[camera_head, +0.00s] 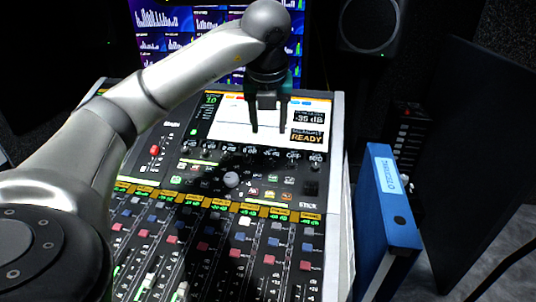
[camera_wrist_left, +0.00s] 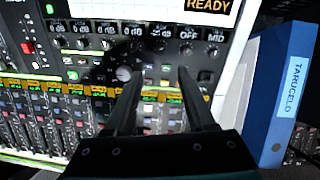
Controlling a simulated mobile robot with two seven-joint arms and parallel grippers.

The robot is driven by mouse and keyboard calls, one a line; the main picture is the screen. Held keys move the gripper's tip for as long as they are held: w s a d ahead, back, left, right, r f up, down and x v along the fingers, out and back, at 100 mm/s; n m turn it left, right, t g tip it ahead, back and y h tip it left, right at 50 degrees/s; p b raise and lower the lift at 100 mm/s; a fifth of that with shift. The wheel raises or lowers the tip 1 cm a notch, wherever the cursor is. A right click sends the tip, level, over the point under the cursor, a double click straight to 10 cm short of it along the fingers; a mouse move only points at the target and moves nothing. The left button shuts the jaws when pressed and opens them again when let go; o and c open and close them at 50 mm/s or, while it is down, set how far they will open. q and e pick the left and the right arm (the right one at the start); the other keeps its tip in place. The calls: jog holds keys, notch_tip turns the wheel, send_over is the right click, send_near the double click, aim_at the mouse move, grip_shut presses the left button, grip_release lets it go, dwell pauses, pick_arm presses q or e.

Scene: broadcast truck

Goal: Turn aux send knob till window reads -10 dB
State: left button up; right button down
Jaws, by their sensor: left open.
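A mixing console (camera_head: 337,190) stands in front of me. The window (camera_head: 308,118) at the right of its screen reads -35 dB. An orange READY label (camera_head: 306,138) sits beneath it. A row of small knobs runs under the screen, including one below OFF (camera_wrist_left: 186,46); I cannot tell which is the aux send knob. A larger pale round knob (camera_head: 232,180) is lower down and also shows in the left wrist view (camera_wrist_left: 124,73). My left gripper (camera_head: 268,130) is open and empty, fingers pointing down in front of the screen, apart from the knobs. My right gripper is not in view.
A blue binder (camera_head: 385,215) stands upright right of the console and also shows in the left wrist view (camera_wrist_left: 283,85). A black speaker (camera_head: 368,25) and a monitor wall (camera_head: 165,18) are behind. Faders and buttons fill the console's front.

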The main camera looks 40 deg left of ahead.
pick_arm(q)
jog(key=b, duration=0.2)
send_over(269, 159)
jog(key=s+d, duration=0.2)
jog(key=f, duration=0.7)
jog(key=shift+a+f, duration=0.2)
jog(key=shift+f, duration=0.1)
jog(key=shift+w+a+f, duration=0.15)
jog(key=shift+f, duration=0.35)
jog(key=shift+b+x, duration=0.35)
jog(key=shift+x, duration=0.7)
jog(key=shift+w+a+f, duration=0.15)
jog(key=shift+w+f, duration=0.15)
jog(key=shift+f, duration=0.3)
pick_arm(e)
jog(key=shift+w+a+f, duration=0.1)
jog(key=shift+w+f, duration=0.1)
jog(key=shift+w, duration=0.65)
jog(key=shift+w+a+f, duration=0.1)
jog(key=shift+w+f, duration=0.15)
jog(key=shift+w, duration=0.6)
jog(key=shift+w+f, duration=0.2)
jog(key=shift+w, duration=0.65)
pick_arm(q)
grip_shut()
